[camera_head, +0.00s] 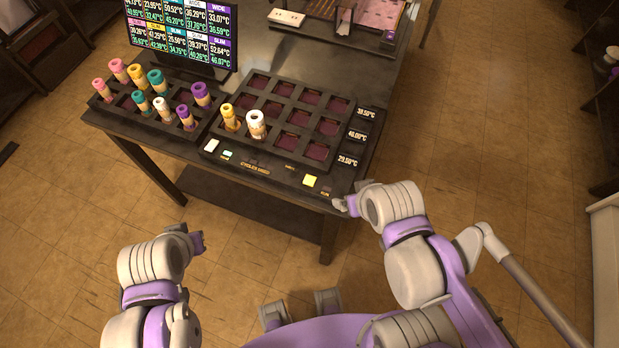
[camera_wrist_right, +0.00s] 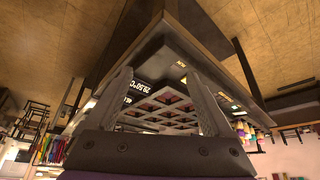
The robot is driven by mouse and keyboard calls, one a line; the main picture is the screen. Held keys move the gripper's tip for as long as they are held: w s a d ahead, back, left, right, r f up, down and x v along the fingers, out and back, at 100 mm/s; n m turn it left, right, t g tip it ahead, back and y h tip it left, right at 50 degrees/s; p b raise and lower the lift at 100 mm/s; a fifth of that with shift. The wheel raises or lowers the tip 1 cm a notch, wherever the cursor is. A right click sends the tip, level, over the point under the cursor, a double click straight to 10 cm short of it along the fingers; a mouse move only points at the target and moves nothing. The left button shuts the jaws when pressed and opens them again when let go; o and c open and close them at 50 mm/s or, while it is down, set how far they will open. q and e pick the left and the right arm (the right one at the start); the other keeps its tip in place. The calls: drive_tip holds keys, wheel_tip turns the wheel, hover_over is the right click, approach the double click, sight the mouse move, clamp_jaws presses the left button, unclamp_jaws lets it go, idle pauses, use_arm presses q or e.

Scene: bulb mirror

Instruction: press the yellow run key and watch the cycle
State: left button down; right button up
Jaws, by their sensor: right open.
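The yellow run key (camera_head: 309,181) sits on the front strip of the dark block console (camera_head: 280,168), near its right front corner. My right gripper (camera_head: 345,204) is at the table's front right corner, to the right of the key and apart from it. In the right wrist view its two fingers (camera_wrist_right: 163,103) are spread with nothing between them, and the console's wells show beyond. My left gripper (camera_head: 197,241) hangs in front of the table over the floor; its jaw gap is not clear. A yellow tube (camera_head: 230,118) and a white tube (camera_head: 256,125) stand in the console's left wells.
A rack (camera_head: 125,110) with several pink, yellow, teal, white and purple tubes stands left of the console. A temperature screen (camera_head: 182,32) stands behind it. Three small displays (camera_head: 357,136) line the console's right side. A white key (camera_head: 212,145) is at its front left.

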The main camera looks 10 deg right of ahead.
clamp_jaws()
idle(0.3)
idle(1.3)
